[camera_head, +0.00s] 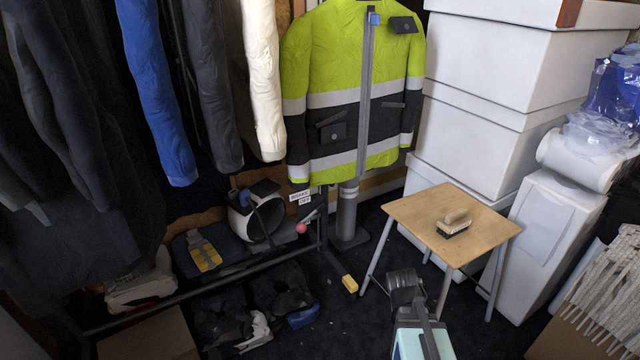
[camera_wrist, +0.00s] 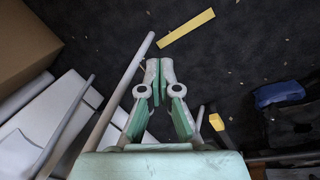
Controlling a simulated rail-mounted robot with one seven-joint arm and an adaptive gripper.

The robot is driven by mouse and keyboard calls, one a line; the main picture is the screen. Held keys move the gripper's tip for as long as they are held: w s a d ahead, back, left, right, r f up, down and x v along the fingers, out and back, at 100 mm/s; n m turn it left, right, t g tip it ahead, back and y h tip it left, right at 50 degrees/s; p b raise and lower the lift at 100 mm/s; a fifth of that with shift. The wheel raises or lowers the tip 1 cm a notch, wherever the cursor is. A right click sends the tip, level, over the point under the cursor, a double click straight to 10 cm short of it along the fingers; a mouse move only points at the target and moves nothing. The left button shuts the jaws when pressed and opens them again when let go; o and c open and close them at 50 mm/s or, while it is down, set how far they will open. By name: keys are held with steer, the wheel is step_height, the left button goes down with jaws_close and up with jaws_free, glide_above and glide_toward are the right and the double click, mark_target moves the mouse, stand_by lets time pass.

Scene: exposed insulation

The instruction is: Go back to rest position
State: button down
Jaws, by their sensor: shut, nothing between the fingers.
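My gripper (camera_wrist: 160,68) shows in the wrist view with its green-and-grey fingers closed together and nothing between them. It points over the dark floor. In the head view, part of my arm shows at the bottom, right of the middle, in front of the small wooden table (camera_head: 425,215). I cannot make out the fingertips there. A brush (camera_head: 455,224) with dark and light parts sits on the table top, apart from my arm.
White boxes (camera_head: 490,60) are stacked behind the table. A hi-vis jacket (camera_head: 350,90) and other clothes hang left of them. A yellow block (camera_head: 349,284) and a blue item (camera_head: 302,316) lie on the dark floor. A slatted basket (camera_head: 605,300) stands at right.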

steer(key=s+d+r+m+g+h+p, duration=0.1)
steer(key=s+d+r+m+g+h, duration=0.2)
steer(key=d+r, duration=0.75)
steer(key=s+d+r+m+g+h, duration=0.1)
steer(key=s+d+r+m+h, duration=0.4)
steer(key=r, duration=0.8)
steer(key=s+a+f+n+y+p, duration=0.4)
steer(key=a+f+n+y+p, duration=0.25)
steer(key=a+f+p, duration=0.8)
steer(key=s+a+f+n+g+y+p, duration=0.15)
steer(key=s+a+p, duration=0.25)
steer(key=s+p, duration=0.4)
steer(key=s+a+n+g+y+p, duration=0.1)
steer(key=s+a+y+p, duration=0.3)
steer(key=s+p, duration=0.5)
step_height(320, 180, down, 11)
steer(key=h+b, duration=0.1)
steer(key=b, duration=1)
steer(key=shift+a+r, duration=0.2)
steer(key=shift+a, duration=0.15)
steer(key=shift+s, duration=0.1)
